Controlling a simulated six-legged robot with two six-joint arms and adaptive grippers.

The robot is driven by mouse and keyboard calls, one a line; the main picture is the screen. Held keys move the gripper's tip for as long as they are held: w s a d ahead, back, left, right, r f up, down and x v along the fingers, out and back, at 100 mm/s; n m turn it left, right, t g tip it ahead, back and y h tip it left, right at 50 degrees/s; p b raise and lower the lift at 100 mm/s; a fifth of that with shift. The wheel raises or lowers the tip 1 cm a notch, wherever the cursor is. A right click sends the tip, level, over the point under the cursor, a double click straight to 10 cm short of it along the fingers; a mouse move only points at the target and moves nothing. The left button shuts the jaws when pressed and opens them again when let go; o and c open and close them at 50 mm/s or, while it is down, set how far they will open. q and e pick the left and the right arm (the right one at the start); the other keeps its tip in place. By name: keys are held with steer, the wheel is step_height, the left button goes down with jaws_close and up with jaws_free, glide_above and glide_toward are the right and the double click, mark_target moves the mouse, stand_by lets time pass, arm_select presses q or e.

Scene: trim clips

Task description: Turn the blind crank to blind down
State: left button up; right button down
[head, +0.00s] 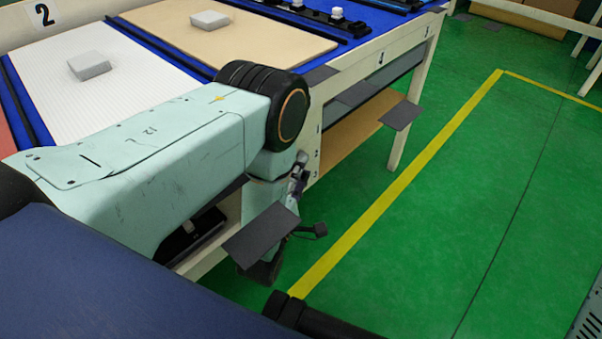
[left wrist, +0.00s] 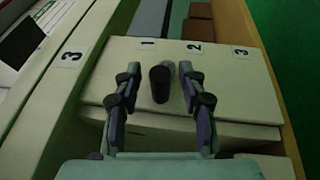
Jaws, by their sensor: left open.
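In the left wrist view my left gripper (left wrist: 157,70) is open, its two dark jointed fingers apart. A short dark rounded knob (left wrist: 160,84) stands between the fingers, with a visible gap on each side. It rises from a pale panel (left wrist: 230,88) with labels 1, 2 and 3 along its far edge. I cannot tell whether this knob is the blind crank, and no blind can be made out. In the head view my left arm reaches over the table side, and the left gripper (head: 298,182) shows only partly below the elbow. My right gripper is not in view.
A long table (head: 340,68) with a blue top carries a white board (head: 120,95), a tan board (head: 245,38) and pale blocks. Small grey flaps (head: 401,115) stick out along its side. The green floor (head: 440,220) with a yellow line is open to the right.

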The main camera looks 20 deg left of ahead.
arm_select(q)
jaws_close()
stand_by(0.4)
steer(key=shift+r+g+p, duration=0.3)
steer(key=shift+p, duration=0.7)
steer(key=g+p, duration=0.1)
steer(key=p, duration=0.2)
steer(key=r+m+g+p, duration=0.1)
steer(key=p, duration=0.1)
steer(key=g+p, duration=0.1)
steer(key=p, duration=0.2)
steer(key=shift+w+d+r+m+g+p, duration=0.15)
steer(key=shift+w+r+m+g+p, duration=0.15)
steer(key=shift+r+m+g, duration=0.1)
steer(key=shift+w+r+m+g+p, duration=0.1)
steer(key=shift+w+m+g+p, duration=0.15)
steer(key=shift+g+p, duration=1)
steer(key=shift+t, duration=0.25)
jaws_free()
steer(key=shift+s, duration=0.1)
